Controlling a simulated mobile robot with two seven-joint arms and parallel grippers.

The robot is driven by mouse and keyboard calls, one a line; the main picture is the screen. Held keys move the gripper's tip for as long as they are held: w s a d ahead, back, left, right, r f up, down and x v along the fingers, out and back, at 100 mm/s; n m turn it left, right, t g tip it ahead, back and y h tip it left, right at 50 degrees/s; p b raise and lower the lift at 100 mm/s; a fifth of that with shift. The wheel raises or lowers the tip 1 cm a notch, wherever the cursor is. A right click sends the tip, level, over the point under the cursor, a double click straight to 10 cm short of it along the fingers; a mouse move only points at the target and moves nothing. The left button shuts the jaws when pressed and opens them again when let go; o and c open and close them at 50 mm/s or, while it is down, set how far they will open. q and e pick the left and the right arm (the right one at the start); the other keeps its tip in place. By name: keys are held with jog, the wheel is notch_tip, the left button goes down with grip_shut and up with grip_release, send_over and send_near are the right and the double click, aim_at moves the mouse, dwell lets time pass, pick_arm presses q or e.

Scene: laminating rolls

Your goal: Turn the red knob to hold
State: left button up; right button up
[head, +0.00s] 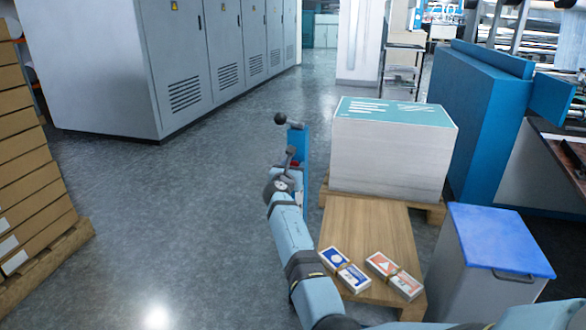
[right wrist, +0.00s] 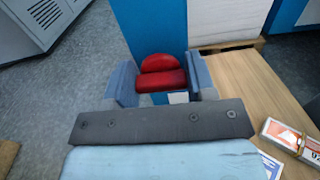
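The red knob (right wrist: 162,72) sits on a blue post. In the right wrist view it has a rounded upper part and a wide, crosswise lower part. My right gripper (right wrist: 164,88) is at the knob, its two fingers spread to either side of it. The knob's ends come very close to both fingers; contact cannot be made out. In the head view the blue post (head: 304,148) stands on the left of the paper stack, and my right gripper (head: 293,164) reaches its near side. My arm hides most of the knob there. My left gripper is out of view.
A paper stack (head: 390,150) on a pallet stands right of the post. A low wooden table (head: 375,222) holds two small banded packs (head: 344,268). A blue-lidded bin (head: 495,240) is at right. The floor (head: 170,200) left of my arm is clear.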

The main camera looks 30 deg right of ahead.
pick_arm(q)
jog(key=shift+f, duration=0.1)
pick_arm(e)
jog(key=shift+c, duration=0.6)
